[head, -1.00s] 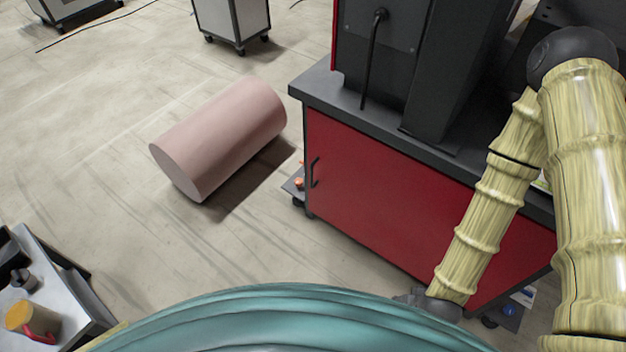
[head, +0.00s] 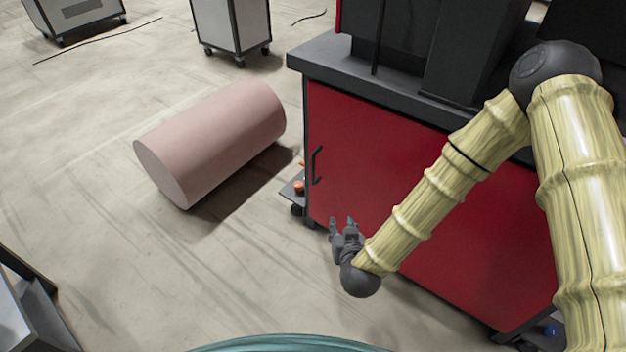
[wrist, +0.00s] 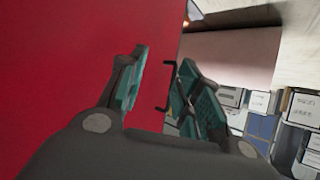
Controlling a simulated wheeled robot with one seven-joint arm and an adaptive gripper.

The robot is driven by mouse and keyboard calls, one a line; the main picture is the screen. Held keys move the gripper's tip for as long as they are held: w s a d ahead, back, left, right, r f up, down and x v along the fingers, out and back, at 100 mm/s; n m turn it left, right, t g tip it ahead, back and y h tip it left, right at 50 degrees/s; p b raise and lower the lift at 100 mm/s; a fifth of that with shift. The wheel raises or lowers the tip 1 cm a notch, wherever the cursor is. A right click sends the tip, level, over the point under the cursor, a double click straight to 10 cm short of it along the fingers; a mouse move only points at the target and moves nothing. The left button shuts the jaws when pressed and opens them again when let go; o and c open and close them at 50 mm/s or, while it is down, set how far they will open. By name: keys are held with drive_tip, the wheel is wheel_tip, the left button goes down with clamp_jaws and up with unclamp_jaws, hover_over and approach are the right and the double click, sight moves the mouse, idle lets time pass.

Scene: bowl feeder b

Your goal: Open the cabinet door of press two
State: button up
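The press cabinet has a red door (head: 400,180) with a black bar handle (head: 316,166) near its left edge. The door is closed flush with the cabinet. My gripper (head: 343,222) is in front of the door's lower left part, below and to the right of the handle in the head view. In the wrist view my gripper (wrist: 158,85) is open, with teal finger pads apart and nothing between them. The handle (wrist: 168,88) shows beyond the fingertips, between them, and apart from them. The red door (wrist: 60,60) fills the left of that view.
A pink cylinder (head: 212,140) lies on the floor left of the cabinet. The dark worktop (head: 330,62) overhangs the door. A low shelf with orange items (head: 298,187) sits at the cabinet's left side. A grey cart edge (head: 30,310) is at lower left. Floor between is clear.

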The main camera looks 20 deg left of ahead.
sight(313, 167)
drive_tip(key=w+a+r+m+t+b, duration=0.1)
drive_tip(key=w+a+r+t+b, duration=0.2)
drive_tip(key=w+a+t+b, duration=0.7)
drive_tip(key=w+a+g+b, duration=0.1)
drive_tip(key=w+b, duration=0.1)
drive_tip(key=w+a+g+b, duration=0.1)
drive_tip(key=w+b, duration=0.1)
drive_tip(key=b, duration=0.1)
drive_tip(key=w+a+g+b, duration=0.1)
drive_tip(key=w+b, duration=0.1)
drive_tip(key=b, duration=0.1)
drive_tip(key=shift+w+a+g, duration=0.2)
drive_tip(key=shift+g, duration=0.2)
drive_tip(key=shift+b+x, duration=0.55)
drive_tip(key=shift+x, duration=0.35)
drive_tip(key=shift+r, duration=0.2)
drive_tip(key=shift+c, duration=0.4)
clamp_jaws()
